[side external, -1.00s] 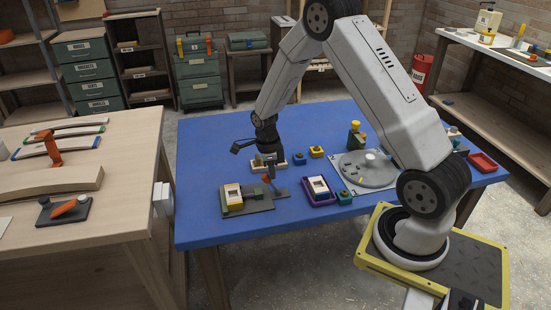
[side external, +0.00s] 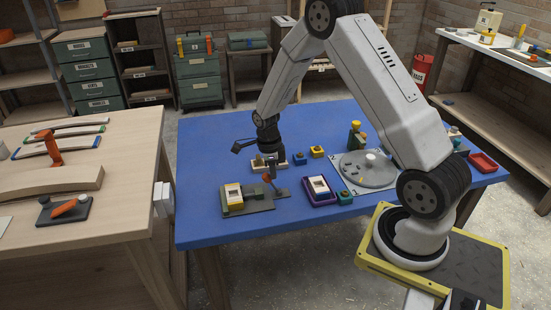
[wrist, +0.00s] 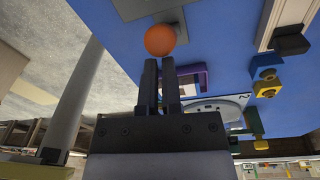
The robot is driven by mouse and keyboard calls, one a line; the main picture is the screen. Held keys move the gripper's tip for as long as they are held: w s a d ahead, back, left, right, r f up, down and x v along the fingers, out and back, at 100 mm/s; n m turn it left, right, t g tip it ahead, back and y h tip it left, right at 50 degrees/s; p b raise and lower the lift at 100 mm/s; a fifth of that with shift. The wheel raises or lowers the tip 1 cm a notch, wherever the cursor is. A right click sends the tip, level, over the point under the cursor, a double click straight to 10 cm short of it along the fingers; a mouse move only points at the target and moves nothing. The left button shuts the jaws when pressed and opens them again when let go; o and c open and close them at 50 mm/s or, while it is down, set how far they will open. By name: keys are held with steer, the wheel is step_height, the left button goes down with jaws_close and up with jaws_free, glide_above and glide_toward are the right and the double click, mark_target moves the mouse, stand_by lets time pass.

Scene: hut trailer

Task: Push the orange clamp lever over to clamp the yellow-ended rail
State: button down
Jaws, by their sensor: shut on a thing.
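A grey clamp base (side external: 262,204) lies on the blue table with a yellow-ended block, apparently the rail (side external: 233,194), on its left part. The orange clamp lever (side external: 267,177) stands at the right part of the base, partly hidden by my gripper (side external: 268,168). My gripper points down over it, with its fingers close together on the lever. In the wrist view, the lever's round orange knob (wrist: 160,40) shows at the tips of my gripper (wrist: 159,62). The lever's shaft and the exact grip are hidden.
A purple tray (side external: 308,198) sits right of the clamp base. A grey round turntable (side external: 367,171) and small yellow-and-blue blocks (side external: 316,152) stand farther right and behind. A pale rail (side external: 257,168) lies just behind my gripper. The table's left part is clear.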

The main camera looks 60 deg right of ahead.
steer(key=w+a+r, duration=0.3)
steer(key=r, duration=0.5)
steer(key=shift+r, duration=0.2)
stand_by(0.4)
steer(key=s+a+r+n+t, duration=0.2)
steer(key=s+a+n, duration=0.4)
steer(key=n, duration=0.8)
steer(key=s+a+r+n+t, duration=0.1)
steer(key=s+a+n, duration=0.5)
steer(key=n, duration=0.9)
steer(key=shift+s+a+r+t, duration=0.25)
steer(key=shift+s+r+t, duration=0.25)
steer(key=shift+s, duration=0.5)
